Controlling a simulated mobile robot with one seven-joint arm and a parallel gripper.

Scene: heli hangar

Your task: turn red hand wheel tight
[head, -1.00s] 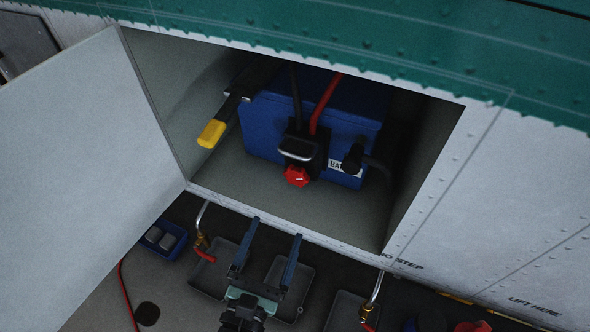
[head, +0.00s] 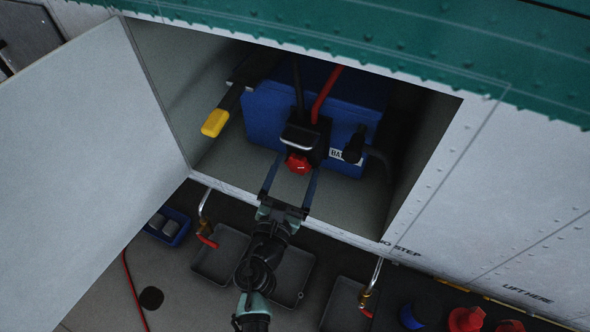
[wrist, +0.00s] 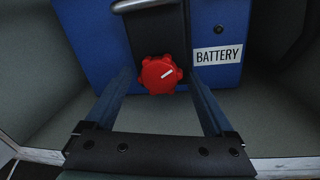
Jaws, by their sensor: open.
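The red hand wheel (head: 298,164) sits on the black connector on the front of the blue battery (head: 262,120), inside the open bay. In the wrist view the red hand wheel (wrist: 160,74) is lobed, with a white mark pointing to the upper right. My gripper (head: 293,172) is open and reaches into the bay from below. In the wrist view its fingers (wrist: 160,85) stand to the left and right of the wheel, with a gap visible on each side. The wheel is not held. The connector's metal handle (head: 299,136) is just above the wheel.
A yellow-ended lever (head: 215,122) is left of the battery, and a black plug (head: 355,145) is on its right. The open door (head: 85,150) stands left. The bay's lower edge (head: 340,233) runs beneath my arm. Trays (head: 222,255) lie below.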

